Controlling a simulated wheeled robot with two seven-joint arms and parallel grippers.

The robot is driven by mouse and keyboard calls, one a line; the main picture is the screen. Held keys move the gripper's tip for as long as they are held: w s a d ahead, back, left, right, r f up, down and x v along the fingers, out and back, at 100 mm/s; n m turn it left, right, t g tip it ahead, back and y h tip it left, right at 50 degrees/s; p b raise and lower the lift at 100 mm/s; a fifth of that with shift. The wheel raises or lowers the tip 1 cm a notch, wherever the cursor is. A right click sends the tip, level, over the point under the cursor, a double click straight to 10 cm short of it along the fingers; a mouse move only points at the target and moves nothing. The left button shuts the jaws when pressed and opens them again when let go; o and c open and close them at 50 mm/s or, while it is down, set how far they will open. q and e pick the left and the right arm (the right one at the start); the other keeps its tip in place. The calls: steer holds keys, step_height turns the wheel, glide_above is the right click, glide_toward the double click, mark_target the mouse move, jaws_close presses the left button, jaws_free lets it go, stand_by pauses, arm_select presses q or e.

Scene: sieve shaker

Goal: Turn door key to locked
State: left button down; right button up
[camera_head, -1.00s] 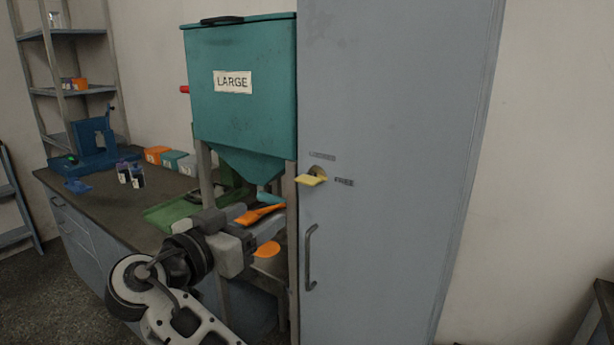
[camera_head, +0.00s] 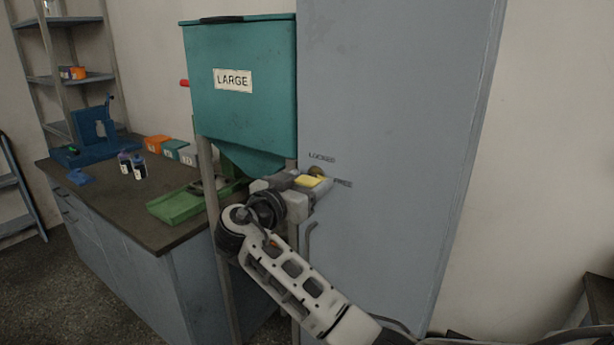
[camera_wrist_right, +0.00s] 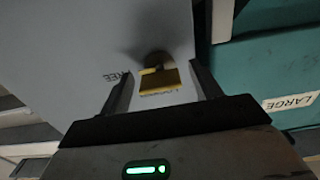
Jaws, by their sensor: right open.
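The yellow door key (camera_head: 309,181) sticks out of its round lock on the tall grey cabinet door (camera_head: 400,110), its flat bow lying level. The printed word LOCKED (camera_head: 321,158) is above the lock and FREE (camera_head: 343,183) is to its right. My right gripper (camera_head: 313,187) is at the key, with its open fingers either side of it. In the right wrist view the key (camera_wrist_right: 158,82) sits between the two fingers (camera_wrist_right: 162,85), with gaps visible on both sides. My left gripper is not in view.
A door handle (camera_head: 308,240) is just below the lock, partly behind my arm. A teal hopper marked LARGE (camera_head: 240,115) stands left of the door. The workbench (camera_head: 110,205) further left holds a green tray (camera_head: 178,205), small boxes and a blue device (camera_head: 92,135).

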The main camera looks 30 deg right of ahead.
steer(key=shift+d, duration=0.2)
steer(key=c, duration=1)
